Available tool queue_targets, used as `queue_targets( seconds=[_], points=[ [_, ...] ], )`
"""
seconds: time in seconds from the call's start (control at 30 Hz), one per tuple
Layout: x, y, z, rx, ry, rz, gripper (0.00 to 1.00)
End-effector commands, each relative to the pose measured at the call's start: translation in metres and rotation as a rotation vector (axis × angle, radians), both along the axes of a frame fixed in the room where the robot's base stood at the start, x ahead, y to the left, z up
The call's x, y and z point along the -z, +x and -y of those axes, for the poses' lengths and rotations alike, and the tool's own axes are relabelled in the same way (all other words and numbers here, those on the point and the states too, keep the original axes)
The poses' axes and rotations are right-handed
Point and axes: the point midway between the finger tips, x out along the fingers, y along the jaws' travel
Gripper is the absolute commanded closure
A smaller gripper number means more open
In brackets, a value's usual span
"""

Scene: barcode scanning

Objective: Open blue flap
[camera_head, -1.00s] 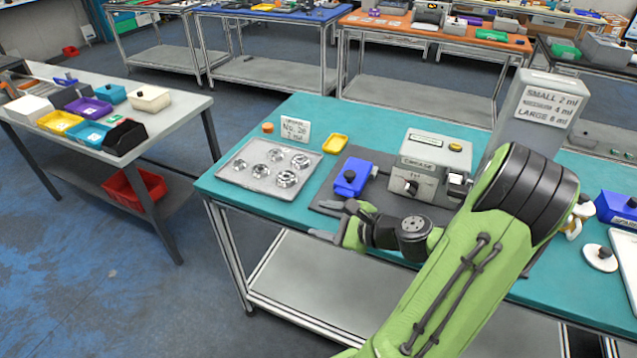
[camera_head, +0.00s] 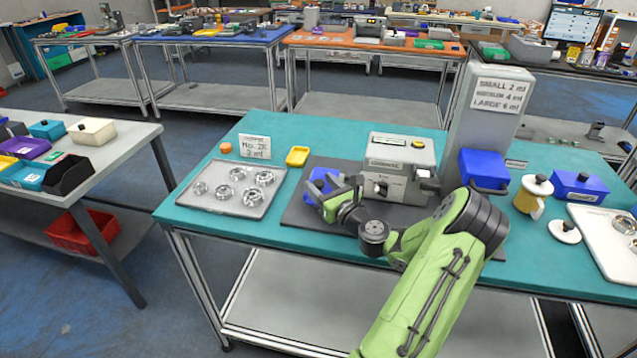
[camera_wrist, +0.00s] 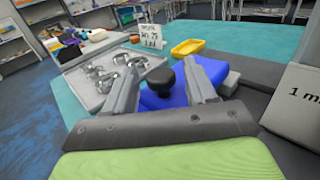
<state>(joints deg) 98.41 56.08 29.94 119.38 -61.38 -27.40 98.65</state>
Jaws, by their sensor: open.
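A small blue block-like flap with a black knob (camera_wrist: 159,78) shows between my fingers in the wrist view. Its blue surface (camera_wrist: 168,100) lies just below and around the knob. In the head view the blue part (camera_head: 320,179) sits left of the grey machine (camera_head: 401,165) and is partly hidden by my fingers. My gripper (camera_head: 337,190) is open, and it also shows in the wrist view (camera_wrist: 163,80). One finger stands on each side of the knob. I cannot tell whether either finger touches it.
A tray of shiny round parts (camera_head: 190,203) and a yellow dish (camera_head: 297,156) lie to the left. A tall grey box with a size label (camera_head: 497,100) and a blue bin (camera_head: 484,171) stand to the right. A dark mat (camera_head: 292,219) lies beneath the machine.

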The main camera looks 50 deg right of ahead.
Motion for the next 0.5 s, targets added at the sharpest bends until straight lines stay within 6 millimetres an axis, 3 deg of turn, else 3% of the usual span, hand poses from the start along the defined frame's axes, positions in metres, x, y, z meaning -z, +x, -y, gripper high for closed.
queue_targets(
  seconds=[0.13,0.37,0.5],
  points=[
    [-0.0003,0.0145,0.0052,-0.002,0.0,0.001,0.44],
    [0.0001,0.0159,0.0063,0.0,0.0,-0.001,0.44],
    [0.0001,0.0157,0.0063,0.0,0.0,-0.001,0.61]
  ],
)
